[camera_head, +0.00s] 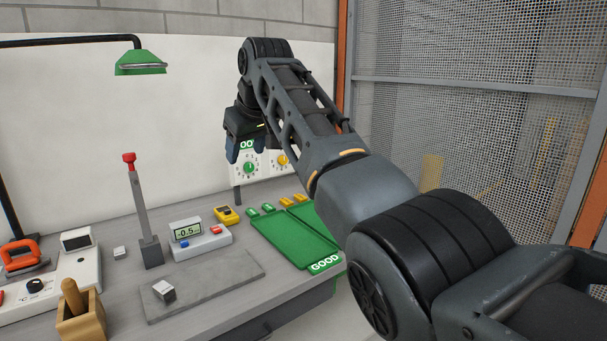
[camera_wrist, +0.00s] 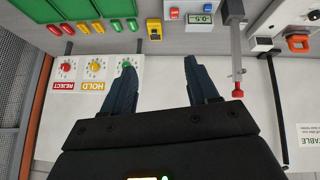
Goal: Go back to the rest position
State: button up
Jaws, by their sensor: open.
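My gripper (camera_head: 246,150) hangs in front of the white back panel, above the rear of the bench and left of the dials. In the wrist view my gripper (camera_wrist: 160,66) has its two dark fingers spread wide apart. Nothing is between them. My arm reaches across the right half of the head view and hides part of the bench's right side. The row of dials, with a green dial (camera_head: 250,167) and a yellow dial (camera_head: 282,160), shows partly behind the gripper. The wrist view also shows the red REJECT dial (camera_wrist: 66,68).
A green GOOD tray (camera_head: 285,240) lies at the bench's right. A display box (camera_head: 203,240) reads -0.5, beside a yellow device (camera_head: 227,215). A red-topped lever stand (camera_head: 139,205) rises to the left. A small metal block (camera_head: 164,291) rests on a grey plate (camera_head: 215,283). A green lamp (camera_head: 141,62) overhangs.

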jog(key=s+d+f+m+t, duration=0.1)
jog(key=s+d+f, duration=0.1)
jog(key=f, duration=0.7)
jog(key=s+d+f+y, duration=0.1)
jog(key=s+d+f, duration=0.1)
jog(key=f, duration=0.7)
jog(key=s+d+f+m+t, duration=0.1)
jog(key=s+d+f, duration=0.15)
jog(key=f, duration=0.65)
jog(key=s+d+f+m+t, duration=0.1)
jog(key=s+d+f+m, duration=0.1)
jog(key=s+d+f, duration=0.5)
jog(key=s+d+f+m+t, duration=0.1)
jog(key=s+d+f, duration=0.3)
jog(key=s+f, duration=0.6)
jog(key=s+d+r+m+t+h, duration=0.15)
jog(key=s+d, duration=0.35)
jog(key=s, duration=0.7)
jog(key=s+d+r+m+t+h, duration=0.15)
jog(key=s+d, duration=0.35)
jog(key=s, duration=0.7)
jog(key=s+d+r, duration=0.3)
jog(key=s+r, duration=0.5)
jog(key=s+d+r+t+h, duration=0.1)
jog(key=s+d+r, duration=0.2)
jog(key=s+r, duration=0.6)
jog(key=shift+s+r+m+t+h, duration=0.3)
jog(key=shift+m, duration=0.1)
